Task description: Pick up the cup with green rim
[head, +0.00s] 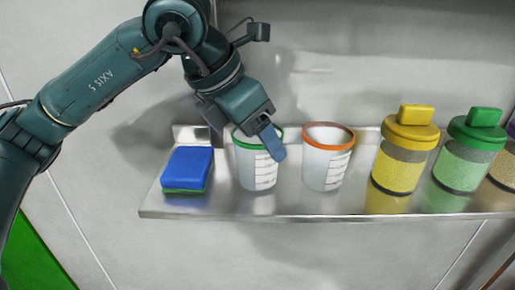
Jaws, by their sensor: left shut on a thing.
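The cup with green rim (255,172) is white with measuring marks and stands upright on a metal shelf (300,205). My left gripper (268,143) reaches down to it from above. One blue-tipped finger lies over the front of its rim, and the other finger is hidden. The gripper is shut on the cup at its rim. The cup's base appears to be at shelf level. My right gripper is not in view.
A blue sponge with a green underside (188,168) lies left of the cup. A cup with orange rim (325,165) stands close on the right. Farther right are a yellow-lidded jar (404,155) and a green-lidded jar (464,160). A wall is behind.

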